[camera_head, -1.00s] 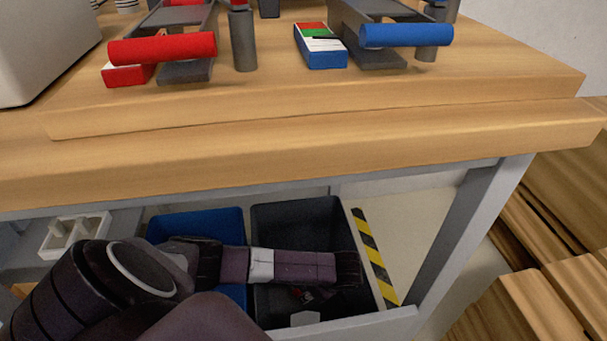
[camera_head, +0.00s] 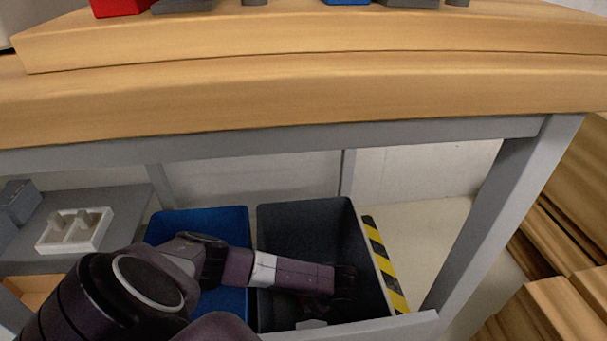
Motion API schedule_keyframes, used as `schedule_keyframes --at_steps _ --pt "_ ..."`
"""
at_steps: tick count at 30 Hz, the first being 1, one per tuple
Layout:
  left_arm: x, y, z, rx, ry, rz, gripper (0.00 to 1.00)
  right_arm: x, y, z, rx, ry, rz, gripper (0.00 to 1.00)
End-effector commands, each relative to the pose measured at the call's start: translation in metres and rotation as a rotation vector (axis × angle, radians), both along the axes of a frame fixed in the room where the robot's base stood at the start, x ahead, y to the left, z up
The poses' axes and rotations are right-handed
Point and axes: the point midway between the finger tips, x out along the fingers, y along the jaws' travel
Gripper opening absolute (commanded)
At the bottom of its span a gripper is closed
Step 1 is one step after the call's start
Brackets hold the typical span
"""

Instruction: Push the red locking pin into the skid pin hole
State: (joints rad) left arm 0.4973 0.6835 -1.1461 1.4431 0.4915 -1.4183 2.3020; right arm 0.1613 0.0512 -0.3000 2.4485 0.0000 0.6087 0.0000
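My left arm comes in from the lower left and reaches across the blue bin into the dark grey bin. My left gripper (camera_head: 344,283) is dark and hangs over or inside the dark grey bin (camera_head: 305,225); its fingers blend with the bin and I cannot tell if they are open or shut. Small dim shapes show in the bin under the gripper, too dark to name. I cannot make out the red locking pin or the skid pin hole. My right gripper is not in view.
The wooden tabletop (camera_head: 300,95) overhangs the bins. A red block (camera_head: 120,6) shows at its cut-off top. Beside the bins are a blue bin (camera_head: 205,222), a white divided tray (camera_head: 75,232), a yellow-black striped edge (camera_head: 384,262) and a grey table leg (camera_head: 500,215).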

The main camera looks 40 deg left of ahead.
Motion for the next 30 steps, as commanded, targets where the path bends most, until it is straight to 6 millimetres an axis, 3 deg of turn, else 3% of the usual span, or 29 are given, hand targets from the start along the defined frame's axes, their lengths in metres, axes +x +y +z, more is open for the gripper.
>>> schedule_keyframes --at_steps 6,16,30 --pt "0.0003 0.0004 0.0005 0.000 0.000 0.000 0.36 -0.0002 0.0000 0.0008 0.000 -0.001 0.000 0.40" --pt "0.0003 0.0002 0.0004 0.000 -0.001 0.000 0.00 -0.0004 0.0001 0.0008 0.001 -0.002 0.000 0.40" --pt "0.0020 0.0030 0.0067 0.000 -0.001 0.000 0.00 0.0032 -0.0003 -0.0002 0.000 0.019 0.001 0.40"
